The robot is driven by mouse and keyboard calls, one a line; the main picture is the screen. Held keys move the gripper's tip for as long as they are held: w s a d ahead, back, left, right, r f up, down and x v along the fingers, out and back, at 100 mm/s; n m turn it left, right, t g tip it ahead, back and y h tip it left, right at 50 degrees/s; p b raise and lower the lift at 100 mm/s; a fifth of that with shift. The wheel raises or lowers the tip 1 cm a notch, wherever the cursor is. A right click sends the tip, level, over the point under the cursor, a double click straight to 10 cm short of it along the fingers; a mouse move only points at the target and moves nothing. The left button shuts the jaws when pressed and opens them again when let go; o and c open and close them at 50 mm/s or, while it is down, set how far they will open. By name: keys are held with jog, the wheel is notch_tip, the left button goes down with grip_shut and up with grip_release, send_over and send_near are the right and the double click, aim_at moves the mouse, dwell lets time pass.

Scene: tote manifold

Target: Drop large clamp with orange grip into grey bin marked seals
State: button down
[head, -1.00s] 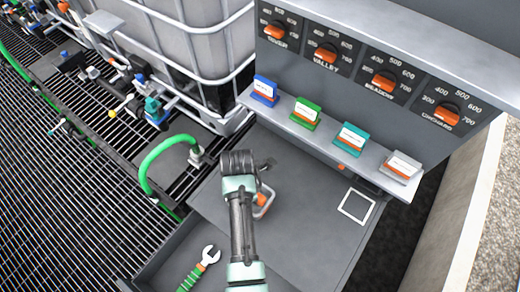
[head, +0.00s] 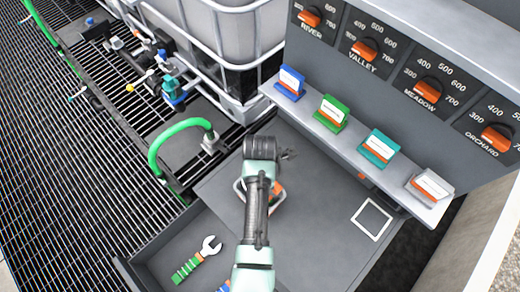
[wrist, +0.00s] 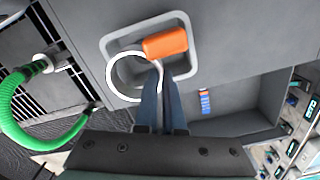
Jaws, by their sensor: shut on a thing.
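The large clamp shows in the wrist view as a pale ring (wrist: 112,76) joined to an orange grip (wrist: 166,43). My gripper (wrist: 160,76) is shut on the clamp's thin metal part just below the orange grip. The clamp is over a shallow rounded-square grey recess or tray; I cannot tell whether it touches it. The rest of the clamp is hidden there. I cannot make out a grey bin marked seals.
An open drawer (head: 150,262) holds a green-gripped wrench (head: 197,258). A ledge (head: 312,122) carries blue, green, teal and grey card holders, their print unreadable, below a panel of orange knobs. A caged tank (head: 235,60) and a green hose (head: 160,150) stand left. The right worktop has a white square outline (head: 372,219).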

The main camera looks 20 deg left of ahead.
jog(key=shift+f+b, duration=1.9)
jog(key=shift+f, duration=0.25)
jog(key=c, duration=0.9)
grip_release()
jog(key=shift+c, duration=0.2)
jog(key=shift+r, duration=0.15)
notch_tip(320, 180, up, 13)
